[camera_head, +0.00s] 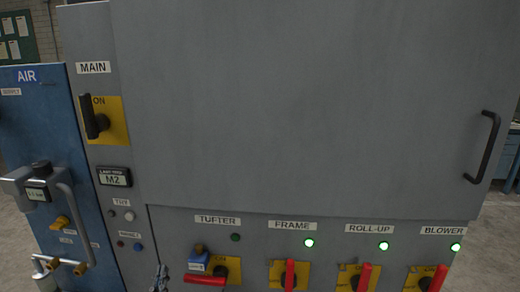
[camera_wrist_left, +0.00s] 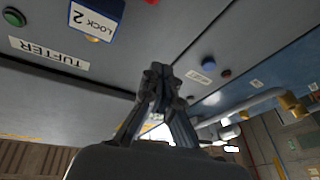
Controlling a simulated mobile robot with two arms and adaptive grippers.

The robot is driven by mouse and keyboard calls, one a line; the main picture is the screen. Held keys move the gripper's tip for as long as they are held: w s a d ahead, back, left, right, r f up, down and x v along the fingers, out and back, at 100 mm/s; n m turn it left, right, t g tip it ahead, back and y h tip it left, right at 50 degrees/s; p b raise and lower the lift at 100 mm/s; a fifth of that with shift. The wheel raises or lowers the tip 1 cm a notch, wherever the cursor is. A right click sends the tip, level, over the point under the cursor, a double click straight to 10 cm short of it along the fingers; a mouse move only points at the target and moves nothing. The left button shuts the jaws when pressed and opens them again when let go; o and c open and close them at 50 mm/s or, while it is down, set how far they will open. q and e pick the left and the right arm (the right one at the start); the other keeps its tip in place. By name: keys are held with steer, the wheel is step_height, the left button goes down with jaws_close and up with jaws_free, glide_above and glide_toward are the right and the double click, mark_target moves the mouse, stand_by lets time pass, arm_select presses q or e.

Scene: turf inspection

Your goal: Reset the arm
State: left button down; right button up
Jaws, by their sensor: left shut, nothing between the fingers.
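My left gripper (camera_head: 160,272) shows at the bottom edge of the head view, in front of the grey cabinet's lower left part. Only its tip is visible there. In the left wrist view the left gripper (camera_wrist_left: 158,80) has its fingers together with nothing between them. Near it is the blue lock block marked LOCK 2 (camera_wrist_left: 97,18), which hangs at the TUFTER switch in the head view (camera_head: 197,262). The gripper is left of that lock and seems apart from it. My right gripper is in neither view.
The grey cabinet (camera_head: 310,100) fills the head view, with a black door handle (camera_head: 486,147) at right. A MAIN switch (camera_head: 95,117) points up to ON. Red-handled switches (camera_head: 290,272) line the bottom under green lamps. A blue AIR panel (camera_head: 50,125) with pipes stands at left.

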arm_select(q)
steer(key=s+d+f+m+g+h, duration=0.8)
steer(key=s+d, duration=0.3)
steer(key=d, duration=0.1)
steer(key=s+a+f+g+y, duration=0.3)
steer(key=s+g, duration=0.2)
steer(key=s, duration=0.6)
steer(key=s+a+f+g+y, duration=0.2)
steer(key=s+a+f+g, duration=0.15)
steer(key=s, duration=0.75)
step_height(320, 180, down, 26)
steer(key=s+g, duration=0.1)
steer(key=g, duration=0.1)
steer(key=s+a+f+g, duration=0.1)
steer(key=s+a+f, duration=0.1)
steer(key=s+f, duration=1.3)
steer(key=shift+s+a+f, duration=0.3)
steer(key=shift+s, duration=0.45)
